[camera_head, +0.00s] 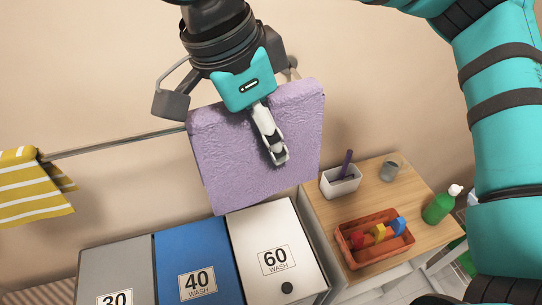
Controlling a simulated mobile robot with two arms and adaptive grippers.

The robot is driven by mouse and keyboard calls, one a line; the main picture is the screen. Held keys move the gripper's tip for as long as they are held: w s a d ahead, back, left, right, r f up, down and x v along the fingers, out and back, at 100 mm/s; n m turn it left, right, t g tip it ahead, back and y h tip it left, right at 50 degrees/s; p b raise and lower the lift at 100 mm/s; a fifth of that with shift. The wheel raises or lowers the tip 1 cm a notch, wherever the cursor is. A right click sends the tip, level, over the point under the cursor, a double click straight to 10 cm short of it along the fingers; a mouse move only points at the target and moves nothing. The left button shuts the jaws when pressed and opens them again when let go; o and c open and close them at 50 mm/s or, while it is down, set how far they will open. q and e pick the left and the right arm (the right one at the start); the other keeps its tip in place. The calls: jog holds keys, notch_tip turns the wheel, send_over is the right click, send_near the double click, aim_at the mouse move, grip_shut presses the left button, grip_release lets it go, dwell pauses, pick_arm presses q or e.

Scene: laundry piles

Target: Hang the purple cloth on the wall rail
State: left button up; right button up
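The purple cloth (235,170) hangs as a wide, fairly flat sheet in the middle of the camera_head view, in front of the wall. The wall rail (120,143) runs in from the left and passes out of sight at the cloth's left edge, just below its top. Whether the cloth lies over the rail or only in front of it is hidden. My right gripper (277,153) points down at the cloth's upper middle. Its narrow fingers look shut on the cloth, which puckers around them. My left gripper is out of view.
A yellow-and-white striped cloth (32,190) hangs on the rail's left end. Grey (115,270), blue (195,255) and white (262,228) wash bins stand below.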

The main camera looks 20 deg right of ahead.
jog(key=r, duration=0.2)
jog(key=s+m, duration=0.1)
jog(key=shift+a+r, duration=0.4)
jog(key=shift+s+r, duration=0.1)
jog(key=shift+r, duration=0.1)
jog(key=shift+w+d+m, duration=0.15)
jog(key=shift+w+m, duration=0.15)
jog(key=shift+w, duration=0.05)
jog(key=shift+w+p, duration=2.65)
jog(key=shift+w, duration=5.05)
notch_tip(320, 180, down, 14)
jog(key=b, duration=1)
jog(key=shift+f, duration=0.15)
jog(key=shift+s, duration=0.1)
